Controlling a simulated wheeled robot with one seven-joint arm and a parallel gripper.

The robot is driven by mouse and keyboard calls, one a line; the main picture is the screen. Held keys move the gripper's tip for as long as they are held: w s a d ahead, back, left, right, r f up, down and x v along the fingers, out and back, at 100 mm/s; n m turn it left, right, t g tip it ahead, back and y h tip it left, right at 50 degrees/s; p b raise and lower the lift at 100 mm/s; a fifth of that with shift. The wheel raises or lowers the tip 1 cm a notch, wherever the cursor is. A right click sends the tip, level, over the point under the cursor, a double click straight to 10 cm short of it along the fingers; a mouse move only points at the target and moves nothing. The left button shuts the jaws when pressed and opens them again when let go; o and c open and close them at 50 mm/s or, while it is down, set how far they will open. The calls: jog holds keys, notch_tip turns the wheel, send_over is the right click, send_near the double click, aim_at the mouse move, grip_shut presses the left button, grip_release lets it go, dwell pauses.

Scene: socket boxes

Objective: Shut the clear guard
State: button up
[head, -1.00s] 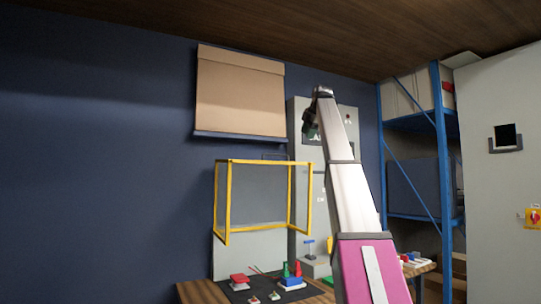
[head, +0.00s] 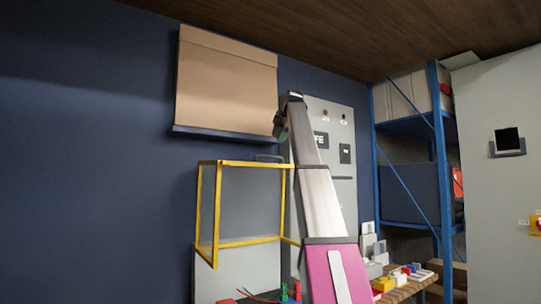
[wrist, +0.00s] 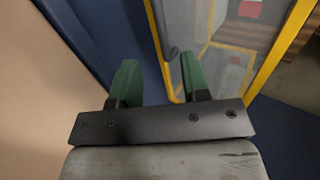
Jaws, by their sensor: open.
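The clear guard (head: 250,205) is a see-through panel box in a yellow frame, raised on the wall above the bench in the head view. It also shows in the wrist view, its yellow frame (wrist: 265,75) running along the right. My gripper (wrist: 157,82) has two green fingers, spread apart with nothing between them. In the head view my gripper (head: 280,124) is high, above and to the right of the guard's top edge. In the wrist view the fingers lie close in the picture to the frame's corner; I cannot tell whether they touch it.
A tan board (head: 226,80) with a dark ledge hangs on the wall above the guard. A grey cabinet (head: 343,130) stands behind my arm. A blue shelf rack (head: 440,150) is at the right. Several coloured parts lie on the wooden bench (head: 425,284).

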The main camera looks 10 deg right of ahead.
jog(key=x, duration=0.9)
jog(key=shift+w+f, duration=0.15)
jog(key=shift+f, duration=0.05)
jog(key=shift+c, duration=0.2)
grip_shut()
